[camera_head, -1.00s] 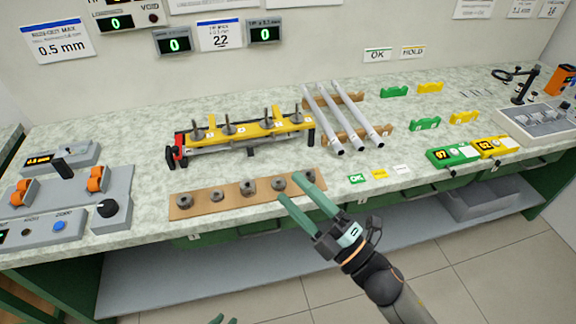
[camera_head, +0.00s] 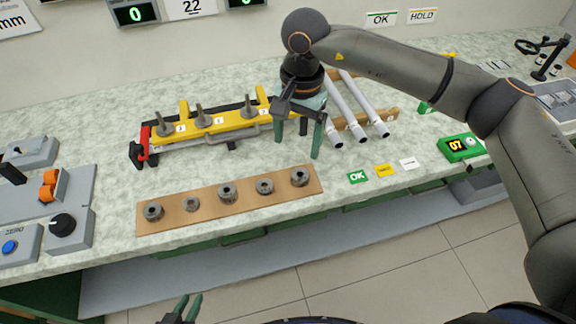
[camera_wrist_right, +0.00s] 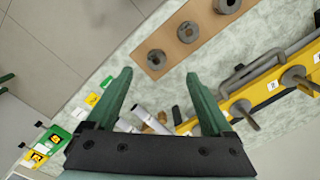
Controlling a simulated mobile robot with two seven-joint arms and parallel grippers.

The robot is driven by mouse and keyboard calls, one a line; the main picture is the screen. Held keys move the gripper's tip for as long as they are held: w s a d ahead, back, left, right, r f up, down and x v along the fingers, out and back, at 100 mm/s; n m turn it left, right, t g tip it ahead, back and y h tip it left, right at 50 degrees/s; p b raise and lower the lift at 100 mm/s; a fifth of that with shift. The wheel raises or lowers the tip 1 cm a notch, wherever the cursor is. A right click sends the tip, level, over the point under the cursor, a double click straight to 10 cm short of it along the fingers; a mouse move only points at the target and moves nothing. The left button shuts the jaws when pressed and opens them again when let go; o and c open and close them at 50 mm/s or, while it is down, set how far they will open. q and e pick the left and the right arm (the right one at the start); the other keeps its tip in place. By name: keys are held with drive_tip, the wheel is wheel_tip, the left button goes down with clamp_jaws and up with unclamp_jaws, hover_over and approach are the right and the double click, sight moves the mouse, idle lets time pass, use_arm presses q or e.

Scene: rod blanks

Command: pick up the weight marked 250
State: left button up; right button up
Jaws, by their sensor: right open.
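Several dark grey round weights, each with a centre hole, sit in a row on a wooden board (camera_head: 175,224) near the bench's front edge. The weights include ones at the left end (camera_head: 153,211), in the middle (camera_head: 227,192) and at the right end (camera_head: 299,177). No marking on them is readable, so I cannot tell which is 250. My right gripper (camera_head: 298,146) is open and empty, pointing down above the bench behind the board's right end. In the right wrist view its fingers (camera_wrist_right: 158,76) are apart, with a weight (camera_wrist_right: 156,59) beyond them. My left gripper (camera_head: 190,300) is open, low at the front.
A yellow rack (camera_head: 205,128) with upright pegs stands behind the board. Pale rods (camera_head: 362,112) lie on wooden supports just right of my right gripper. OK (camera_head: 358,177) and other cards lie right of the board. Bench surface between board and rack is clear.

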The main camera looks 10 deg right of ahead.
hover_over(300, 170)
drive_tip(key=s, duration=0.1)
drive_tip(key=f, duration=0.6)
drive_tip(key=shift+s+a+f+p, duration=0.2)
drive_tip(key=shift+a+f+p, duration=0.15)
drive_tip(key=shift+f, duration=0.05)
drive_tip(key=shift+w+d+f+p, duration=0.1)
drive_tip(key=shift+f+p, duration=0.15)
drive_tip(key=shift+f, duration=1.05)
drive_tip(key=shift+w+d+f+p, duration=0.1)
drive_tip(key=shift+f+p, duration=0.1)
drive_tip(key=shift+f, duration=1.1)
clamp_jaws()
